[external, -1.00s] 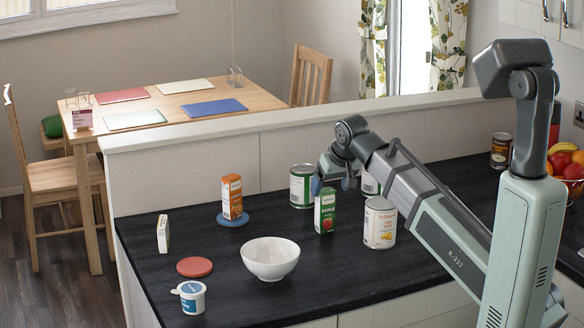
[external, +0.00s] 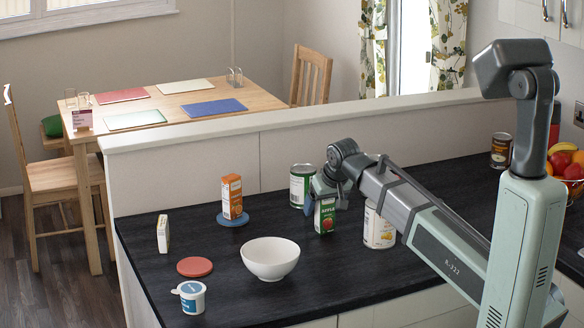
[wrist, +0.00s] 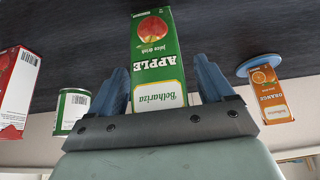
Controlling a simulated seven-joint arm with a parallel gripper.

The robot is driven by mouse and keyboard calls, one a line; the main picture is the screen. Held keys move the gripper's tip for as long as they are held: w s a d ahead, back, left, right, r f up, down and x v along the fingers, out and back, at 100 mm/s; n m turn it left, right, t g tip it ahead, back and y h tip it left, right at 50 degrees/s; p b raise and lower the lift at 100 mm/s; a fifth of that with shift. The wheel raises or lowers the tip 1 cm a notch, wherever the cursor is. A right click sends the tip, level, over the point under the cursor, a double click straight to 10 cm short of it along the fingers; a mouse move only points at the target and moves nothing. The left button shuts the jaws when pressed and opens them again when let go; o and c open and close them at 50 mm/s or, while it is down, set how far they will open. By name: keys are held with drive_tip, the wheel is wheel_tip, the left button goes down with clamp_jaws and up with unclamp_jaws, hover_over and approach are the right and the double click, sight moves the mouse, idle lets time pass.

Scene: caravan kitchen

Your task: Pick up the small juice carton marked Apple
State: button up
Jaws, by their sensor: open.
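The small green juice carton marked Apple (external: 326,216) stands upright on the dark counter. In the wrist view the Apple carton (wrist: 158,65) shows upside down, and its label can be read. My gripper (external: 328,190) is at the carton's upper part. In the wrist view my gripper (wrist: 163,80) is open, with one blue finger on each side of the carton. A small gap shows beside the fingers. Whether either finger touches the carton cannot be told.
A green-labelled can (external: 301,186) stands just behind left, and a cream-labelled can (external: 378,228) close on the right. An orange carton (external: 232,196) stands on a blue coaster (external: 233,221). A white bowl (external: 270,260), red coaster (external: 194,267) and white tub (external: 191,297) are nearer the front.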

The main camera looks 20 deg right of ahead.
drive_tip(key=shift+w+f, duration=0.1)
drive_tip(key=shift+f, duration=0.1)
drive_tip(key=c, duration=1.2)
